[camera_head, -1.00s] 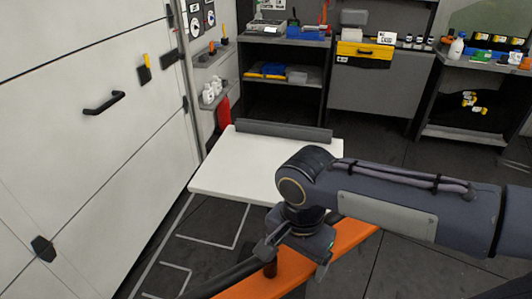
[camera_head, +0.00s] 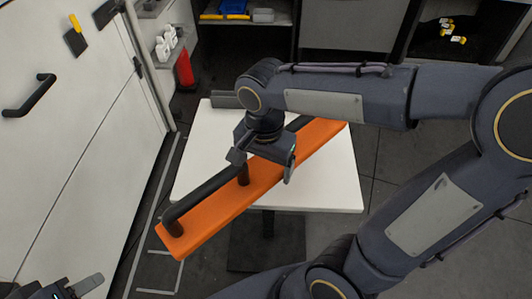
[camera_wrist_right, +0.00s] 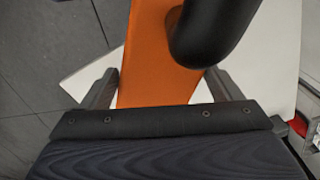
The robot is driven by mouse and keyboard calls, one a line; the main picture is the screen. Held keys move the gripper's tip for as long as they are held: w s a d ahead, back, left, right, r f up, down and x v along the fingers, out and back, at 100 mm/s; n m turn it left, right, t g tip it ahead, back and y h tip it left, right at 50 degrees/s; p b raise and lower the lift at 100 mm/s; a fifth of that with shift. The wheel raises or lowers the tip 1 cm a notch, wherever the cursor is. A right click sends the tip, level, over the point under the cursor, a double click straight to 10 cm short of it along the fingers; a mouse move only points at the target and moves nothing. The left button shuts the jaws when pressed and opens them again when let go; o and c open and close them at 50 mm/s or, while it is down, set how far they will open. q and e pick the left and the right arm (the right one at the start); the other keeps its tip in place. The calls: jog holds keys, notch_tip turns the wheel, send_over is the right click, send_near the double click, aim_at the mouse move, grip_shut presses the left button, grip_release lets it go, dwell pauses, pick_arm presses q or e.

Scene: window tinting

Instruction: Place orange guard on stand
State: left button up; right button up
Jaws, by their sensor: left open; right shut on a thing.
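The orange guard (camera_head: 215,210) is a long orange board with a black bar along it. It lies slantwise across the white top of the stand (camera_head: 325,188), its near left end sticking out past the stand's edge. I cannot tell whether it touches the top or hangs just above it. My right gripper (camera_head: 264,163) is shut on the guard near its middle. In the right wrist view the guard (camera_wrist_right: 150,60) runs between the fingers, with the white top (camera_wrist_right: 270,60) beneath. My left gripper (camera_head: 72,288) is open and empty at the bottom left corner, partly cut off.
A white door with a black handle (camera_head: 30,96) stands close on the left. A grey bar (camera_head: 223,99) lies along the stand's far edge. Dark floor with white lines surrounds the stand.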

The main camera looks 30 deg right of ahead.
jog(key=w, duration=0.1)
jog(key=w+d+f, duration=0.1)
jog(key=w+d, duration=0.1)
jog(key=w, duration=0.1)
jog(key=shift+d+f, duration=0.2)
jog(key=shift+f, duration=0.2)
jog(key=w+f, duration=0.1)
jog(key=f, duration=0.1)
jog(key=w+d+f, duration=0.2)
jog(key=f, duration=0.1)
jog(key=shift+w+d+f, duration=0.25)
jog(key=shift+w+f, duration=0.25)
jog(key=shift+f, duration=1.55)
